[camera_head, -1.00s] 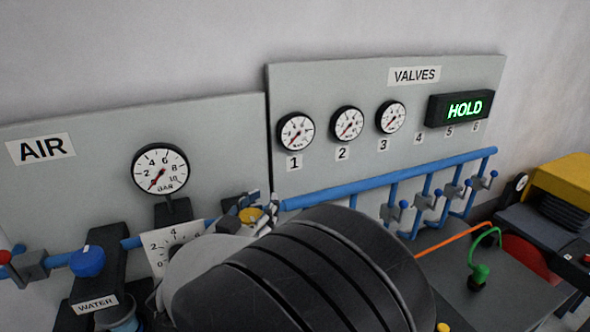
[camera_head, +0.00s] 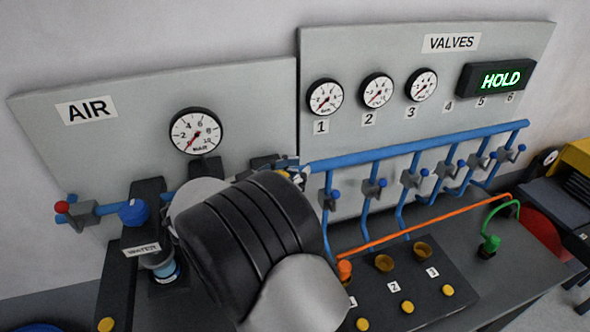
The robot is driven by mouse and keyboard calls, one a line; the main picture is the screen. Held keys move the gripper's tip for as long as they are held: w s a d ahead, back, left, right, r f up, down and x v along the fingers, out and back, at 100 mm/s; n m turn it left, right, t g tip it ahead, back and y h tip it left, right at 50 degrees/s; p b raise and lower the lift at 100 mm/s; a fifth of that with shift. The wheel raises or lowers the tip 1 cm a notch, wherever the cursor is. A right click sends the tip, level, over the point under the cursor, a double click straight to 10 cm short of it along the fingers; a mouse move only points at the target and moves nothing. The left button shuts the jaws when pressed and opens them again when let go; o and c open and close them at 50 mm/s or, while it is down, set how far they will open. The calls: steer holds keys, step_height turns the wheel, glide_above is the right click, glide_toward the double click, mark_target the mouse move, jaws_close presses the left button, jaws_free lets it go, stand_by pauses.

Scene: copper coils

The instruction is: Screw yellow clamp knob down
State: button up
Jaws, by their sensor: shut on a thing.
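The yellow clamp knob (camera_head: 282,174) shows only as a small yellow patch at the blue pipe, just below the gap between the AIR and VALVES panels. My gripper (camera_head: 292,172) is at the knob and shut on it. Only bits of its fingers show past my own dark arm link, which hides most of the gripper and the lower part of the clamp. Dark clamp parts (camera_head: 264,162) sit on the pipe to the left of the knob. How far down the knob is screwed cannot be seen.
A blue WATER knob (camera_head: 133,212) stands left of my arm. An orange hose (camera_head: 430,220) crosses above the dark bench, which has numbered sockets and yellow buttons.

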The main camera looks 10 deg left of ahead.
steer(key=shift+f, duration=0.1)
steer(key=o, duration=1.1)
steer(key=shift+a, duration=0.1)
steer(key=shift+c, duration=0.2)
step_height(320, 180, up, 10)
